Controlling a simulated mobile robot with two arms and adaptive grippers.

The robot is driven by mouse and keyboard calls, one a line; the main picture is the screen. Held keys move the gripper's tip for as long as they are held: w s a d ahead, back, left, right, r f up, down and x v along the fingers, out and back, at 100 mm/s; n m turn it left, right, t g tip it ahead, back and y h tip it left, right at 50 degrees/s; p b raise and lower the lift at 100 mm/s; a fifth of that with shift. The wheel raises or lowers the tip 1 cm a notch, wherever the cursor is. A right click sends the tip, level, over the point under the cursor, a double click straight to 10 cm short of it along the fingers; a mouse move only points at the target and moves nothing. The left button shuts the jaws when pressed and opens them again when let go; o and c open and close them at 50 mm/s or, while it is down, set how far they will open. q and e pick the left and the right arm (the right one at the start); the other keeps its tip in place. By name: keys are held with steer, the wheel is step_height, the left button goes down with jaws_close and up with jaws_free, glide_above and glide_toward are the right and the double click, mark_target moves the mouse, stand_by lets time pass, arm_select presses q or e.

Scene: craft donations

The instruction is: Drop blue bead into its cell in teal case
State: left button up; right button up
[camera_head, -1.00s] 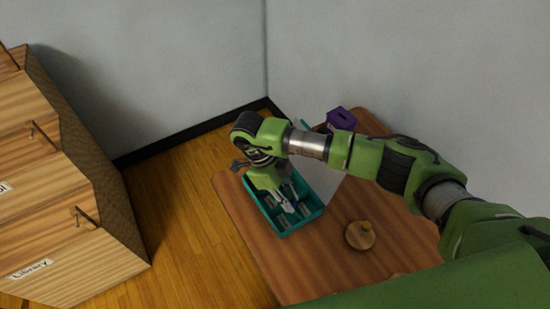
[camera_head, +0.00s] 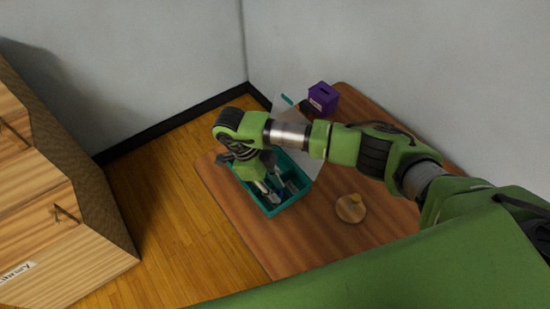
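The teal case (camera_head: 290,205) stands open on the wooden table, its inside split into cells by dividers. Its clear lid stands raised at the back. My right gripper (camera_head: 268,190) points down over the left part of the case, with its fingers low at the cells. It hides part of the inside. The fingers are too small and dark to tell whether they are open or shut. I cannot make out the blue bead in this view. My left gripper is out of view.
A purple box (camera_head: 323,97) with a slot stands at the table's back. The table (camera_head: 290,248) is clear in front. A wooden cabinet (camera_head: 70,215) stands at the left.

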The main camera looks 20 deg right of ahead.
steer(key=shift+o, duration=0.6)
steer(key=v, duration=1.2)
